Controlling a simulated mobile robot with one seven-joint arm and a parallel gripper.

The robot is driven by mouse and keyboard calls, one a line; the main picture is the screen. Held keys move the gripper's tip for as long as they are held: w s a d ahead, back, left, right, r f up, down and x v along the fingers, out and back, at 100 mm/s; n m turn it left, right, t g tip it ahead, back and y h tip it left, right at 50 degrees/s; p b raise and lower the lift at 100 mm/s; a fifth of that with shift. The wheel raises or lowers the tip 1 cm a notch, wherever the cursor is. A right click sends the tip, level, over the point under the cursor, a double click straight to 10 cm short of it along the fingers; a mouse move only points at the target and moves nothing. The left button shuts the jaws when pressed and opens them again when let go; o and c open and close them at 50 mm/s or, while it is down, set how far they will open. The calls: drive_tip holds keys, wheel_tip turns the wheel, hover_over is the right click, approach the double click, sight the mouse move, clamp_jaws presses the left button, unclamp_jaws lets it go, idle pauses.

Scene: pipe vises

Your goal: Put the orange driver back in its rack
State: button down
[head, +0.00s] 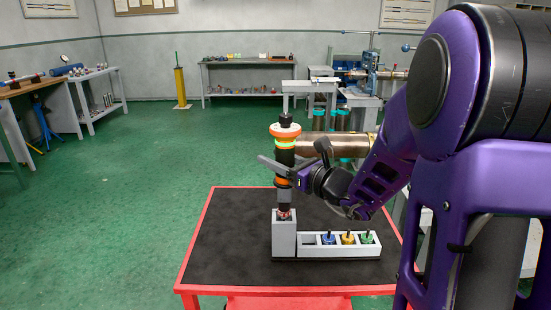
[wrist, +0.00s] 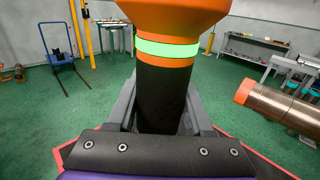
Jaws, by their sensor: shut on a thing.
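The orange driver (head: 284,150) stands upright, with a black body, orange bands and a glowing green ring. It also fills the middle of the wrist view (wrist: 165,95). My gripper (head: 286,172) is shut around its black body from the right. The driver's narrow lower end is at the top of a tall grey block (head: 284,240). I cannot tell whether the tip is inside the block or just above it. A low grey rack (head: 340,252) adjoins the block on the right and holds blue (head: 328,238), yellow (head: 348,238) and green (head: 367,237) pieces. Its leftmost slot looks empty.
The block and rack stand on a black-topped table (head: 225,250) with a red edge. The table top left of the block is clear. A horizontal metal pipe (head: 340,144) with an orange end lies behind the driver. Workbenches (head: 245,75) stand farther back.

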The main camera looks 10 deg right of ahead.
drive_tip(key=shift+f, duration=4.7)
idle(3.3)
